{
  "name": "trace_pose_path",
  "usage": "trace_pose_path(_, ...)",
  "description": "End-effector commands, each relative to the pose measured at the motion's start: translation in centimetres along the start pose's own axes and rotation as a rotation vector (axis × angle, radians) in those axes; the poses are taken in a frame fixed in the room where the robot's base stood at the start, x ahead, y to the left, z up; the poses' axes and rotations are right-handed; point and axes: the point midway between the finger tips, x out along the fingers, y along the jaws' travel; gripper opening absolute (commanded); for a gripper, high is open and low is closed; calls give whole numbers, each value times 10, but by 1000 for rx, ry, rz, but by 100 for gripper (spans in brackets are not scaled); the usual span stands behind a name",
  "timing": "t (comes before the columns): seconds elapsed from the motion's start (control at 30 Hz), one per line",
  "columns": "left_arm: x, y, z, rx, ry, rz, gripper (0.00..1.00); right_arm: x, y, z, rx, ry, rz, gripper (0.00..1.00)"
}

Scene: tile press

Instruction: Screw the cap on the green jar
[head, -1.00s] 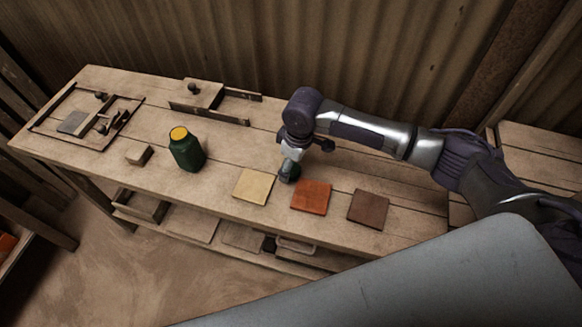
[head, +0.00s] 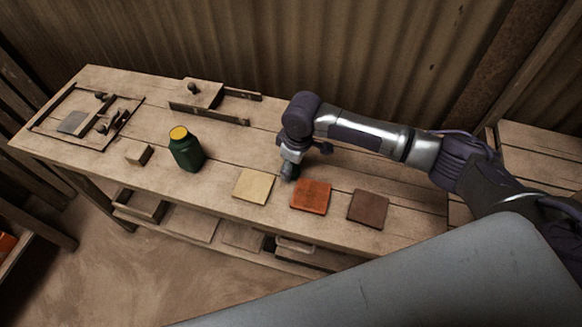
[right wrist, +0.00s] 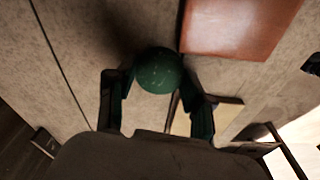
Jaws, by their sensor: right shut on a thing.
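The green jar (head: 186,151) stands upright on the workbench left of centre, with a yellow top face showing and no cap on it. My right gripper (head: 288,174) points down at the bench between the cream tile and the orange tile, well to the right of the jar. In the right wrist view, my right gripper (right wrist: 160,92) is shut on the round dark green cap (right wrist: 158,70), which sits between its fingers near the bench top. In the head view the cap is mostly hidden by the gripper. My left gripper is not in view.
A cream tile (head: 253,186), an orange tile (head: 311,196) and a brown tile (head: 368,208) lie along the front edge. A small wooden block (head: 138,153) is left of the jar. Wooden fixtures (head: 205,93) stand behind. The bench between jar and gripper is mostly clear.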

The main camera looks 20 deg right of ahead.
Motion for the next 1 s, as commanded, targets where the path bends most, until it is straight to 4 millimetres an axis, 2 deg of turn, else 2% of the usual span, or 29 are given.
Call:
trace_pose_path(0.27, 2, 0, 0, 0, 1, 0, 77, -12, 0, -2, 0, 3, 1, 42)
trace_pose_path(0.43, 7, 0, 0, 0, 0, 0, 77, -43, 1, -6, -2, 5, 2, 42)
trace_pose_path(0.7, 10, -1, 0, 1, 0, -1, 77, -82, -26, 46, -1, 0, 1, 42)
trace_pose_path(1.0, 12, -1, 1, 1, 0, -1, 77, -115, -47, 84, -1, 0, 0, 42)
